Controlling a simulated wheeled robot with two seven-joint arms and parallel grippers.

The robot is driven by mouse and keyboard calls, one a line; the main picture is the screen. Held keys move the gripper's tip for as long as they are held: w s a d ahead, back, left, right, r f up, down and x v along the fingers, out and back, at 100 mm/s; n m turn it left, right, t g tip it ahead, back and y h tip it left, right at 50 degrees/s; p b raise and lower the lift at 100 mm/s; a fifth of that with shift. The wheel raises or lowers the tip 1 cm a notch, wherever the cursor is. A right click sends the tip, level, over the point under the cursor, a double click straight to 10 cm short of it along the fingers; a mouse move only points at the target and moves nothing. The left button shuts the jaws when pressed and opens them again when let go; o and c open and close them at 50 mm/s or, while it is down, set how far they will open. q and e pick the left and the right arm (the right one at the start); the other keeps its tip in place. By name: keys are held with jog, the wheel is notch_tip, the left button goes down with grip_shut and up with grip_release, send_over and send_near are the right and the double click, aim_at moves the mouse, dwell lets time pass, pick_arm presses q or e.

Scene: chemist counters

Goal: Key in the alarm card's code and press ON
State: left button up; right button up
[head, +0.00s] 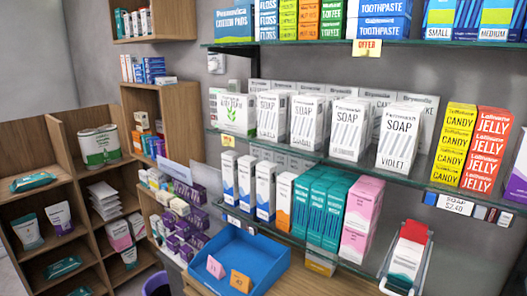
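Neither of my grippers is in this view. I do not see a clear keypad, ON button or alarm card with a readable code. A small white device (215,63) is fixed to the grey wall beside the shelves, too small to tell what it is.
Glass shelves (335,160) hold soap boxes (396,137), candy and jelly boxes and toothpaste. A wire holder (425,257) with a red, white and teal pack juts out at the lower right. Wooden shelves (95,120) stand at left. A purple bin (158,284) is at the bottom.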

pick_arm(q)
grip_shut()
dwell(0.4)
jog(key=shift+s, duration=0.1)
dwell(1.0)
